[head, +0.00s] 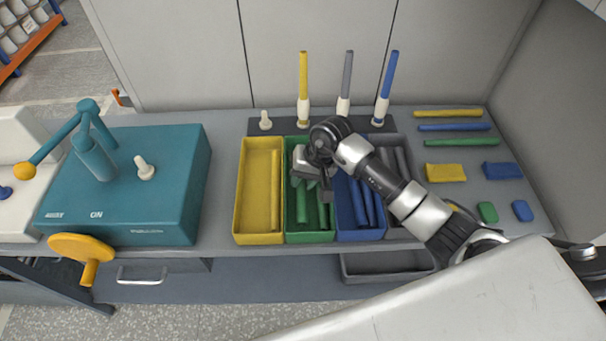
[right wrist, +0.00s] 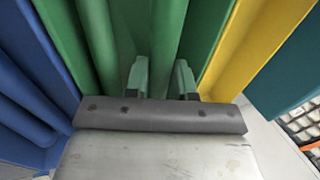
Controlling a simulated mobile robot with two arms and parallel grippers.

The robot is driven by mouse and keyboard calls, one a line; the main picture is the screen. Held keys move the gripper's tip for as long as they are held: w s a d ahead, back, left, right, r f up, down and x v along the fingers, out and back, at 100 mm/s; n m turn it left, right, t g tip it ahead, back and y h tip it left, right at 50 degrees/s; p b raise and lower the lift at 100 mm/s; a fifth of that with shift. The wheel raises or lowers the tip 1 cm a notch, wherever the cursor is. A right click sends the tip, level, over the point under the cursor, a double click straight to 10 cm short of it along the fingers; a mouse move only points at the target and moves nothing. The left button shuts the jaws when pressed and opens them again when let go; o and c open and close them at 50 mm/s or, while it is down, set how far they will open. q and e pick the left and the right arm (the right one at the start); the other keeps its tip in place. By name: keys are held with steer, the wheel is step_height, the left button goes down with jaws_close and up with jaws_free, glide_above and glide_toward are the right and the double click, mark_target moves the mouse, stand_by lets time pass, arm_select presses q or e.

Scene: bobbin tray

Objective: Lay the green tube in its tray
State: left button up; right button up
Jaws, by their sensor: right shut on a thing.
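The green tray (head: 309,238) stands between the yellow and blue trays. My right gripper (head: 311,190) reaches down into it. In the right wrist view my right gripper (right wrist: 161,78) is shut on a green tube (right wrist: 166,42), which lies lengthwise inside the tray on the yellow tray's side. Whether this tube touches the tray floor I cannot tell. A second green tube (right wrist: 98,40) lies beside it, towards the blue tray. Another green tube (head: 462,142) lies on the bench at the right. My left gripper is not in view.
The yellow tray (head: 257,239), blue tray (head: 360,235) and a grey tray stand side by side, with tubes in them. Behind them a rack holds upright yellow, grey and blue tubes (head: 389,75) on white bobbins. A teal machine (head: 180,180) stands left. Coloured blocks lie right.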

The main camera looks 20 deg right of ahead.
steer(key=shift+f, duration=0.3)
steer(key=o, duration=1)
steer(key=v, duration=1.9)
steer(key=shift+p, duration=0.3)
steer(key=shift+a+f, duration=0.1)
